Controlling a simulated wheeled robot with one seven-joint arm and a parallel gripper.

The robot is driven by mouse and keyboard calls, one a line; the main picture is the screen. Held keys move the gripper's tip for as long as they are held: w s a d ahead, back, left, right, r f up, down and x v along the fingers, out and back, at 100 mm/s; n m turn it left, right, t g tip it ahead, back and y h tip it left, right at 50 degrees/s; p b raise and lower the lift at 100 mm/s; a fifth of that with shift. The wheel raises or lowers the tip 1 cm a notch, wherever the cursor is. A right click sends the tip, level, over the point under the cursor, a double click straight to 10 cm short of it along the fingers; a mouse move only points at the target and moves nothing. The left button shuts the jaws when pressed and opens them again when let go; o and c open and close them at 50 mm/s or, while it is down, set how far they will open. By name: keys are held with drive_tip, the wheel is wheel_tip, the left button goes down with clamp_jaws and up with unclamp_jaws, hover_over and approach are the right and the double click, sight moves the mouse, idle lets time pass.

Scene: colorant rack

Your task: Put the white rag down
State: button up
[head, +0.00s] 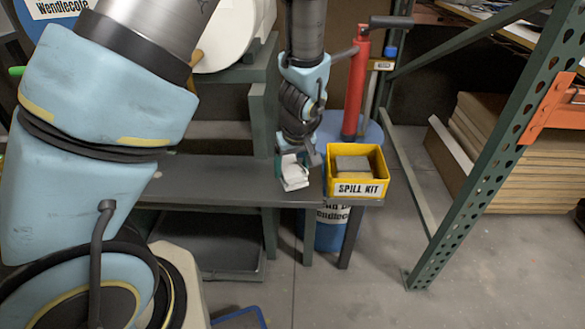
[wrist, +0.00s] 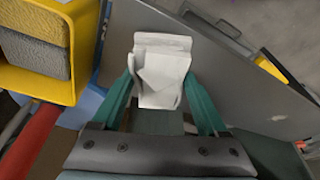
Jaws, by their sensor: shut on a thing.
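The white rag (head: 293,173) is a folded white cloth, seen in the head view just left of the yellow bin. It also shows in the wrist view (wrist: 161,72), between the two green fingers. My gripper (head: 288,163) is shut on the rag and points down at the grey bench (head: 215,183). In the wrist view, my gripper (wrist: 160,88) has one finger on each side of the rag. I cannot tell whether the rag's lower edge touches the bench top.
The yellow spill kit bin (head: 358,189) stands close right of the rag with grey pads (head: 352,163) inside. A red pump (head: 357,90) rises behind it. The bench is bare to the left. A green rack upright (head: 480,150) stands at the right.

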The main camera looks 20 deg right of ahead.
sight(292, 160)
drive_tip(key=shift+w+d, duration=0.35)
drive_tip(key=shift+w, duration=0.35)
drive_tip(key=shift+w+d, duration=0.3)
drive_tip(key=shift+w, duration=0.4)
drive_tip(key=shift+f, duration=1.75)
drive_tip(key=shift+f, duration=0.15)
drive_tip(key=o, duration=1.5)
drive_tip(key=shift+r, duration=0.25)
drive_tip(key=p+v, duration=0.1)
drive_tip(key=v, duration=1)
drive_tip(key=shift+s+r, duration=0.1)
drive_tip(key=shift+r, duration=0.3)
